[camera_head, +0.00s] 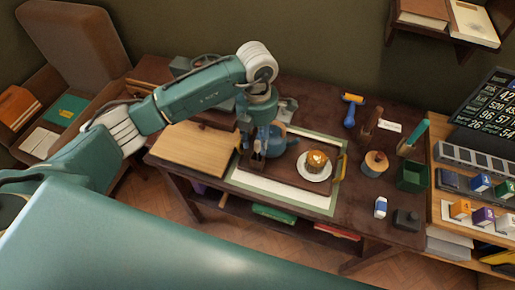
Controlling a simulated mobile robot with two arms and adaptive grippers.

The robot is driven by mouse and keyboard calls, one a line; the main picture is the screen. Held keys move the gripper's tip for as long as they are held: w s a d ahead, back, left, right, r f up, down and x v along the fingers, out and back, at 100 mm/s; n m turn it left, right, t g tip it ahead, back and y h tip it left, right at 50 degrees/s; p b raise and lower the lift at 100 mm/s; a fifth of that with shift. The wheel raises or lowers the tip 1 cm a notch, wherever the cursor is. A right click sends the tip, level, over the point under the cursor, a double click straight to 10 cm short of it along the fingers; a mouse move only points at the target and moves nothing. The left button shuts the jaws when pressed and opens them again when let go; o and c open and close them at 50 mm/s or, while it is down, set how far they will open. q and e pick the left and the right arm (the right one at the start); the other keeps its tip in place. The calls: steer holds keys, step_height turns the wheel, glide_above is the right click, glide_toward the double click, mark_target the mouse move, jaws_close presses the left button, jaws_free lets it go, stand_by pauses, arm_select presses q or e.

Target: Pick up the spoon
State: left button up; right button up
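My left gripper (257,148) points down over the left part of a dark brown tray (290,184). A blue rounded vessel (276,141) is right beside it and partly behind it. I cannot make out a spoon; the gripper and arm cover that part of the tray. The fingers are too small and dark to tell whether they are open or shut, or hold anything. A white plate (326,172) with a round brown cake (316,159) is on the right of the tray. My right gripper is not in view.
The tray lies on a pale green-edged mat (275,191) on a dark table (350,200). A wooden board (195,150) is on the left. A blue-handled roller (350,112), a wooden jar (375,164), and a green holder (411,176) stand on the right.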

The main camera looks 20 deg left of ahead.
arm_select(q)
steer(key=shift+f+p, duration=0.35)
steer(key=shift+f, duration=1.2)
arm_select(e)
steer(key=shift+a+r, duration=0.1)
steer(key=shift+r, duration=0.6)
arm_select(q)
steer(key=shift+c, duration=0.5)
jaws_close()
steer(key=shift+r, duration=0.2)
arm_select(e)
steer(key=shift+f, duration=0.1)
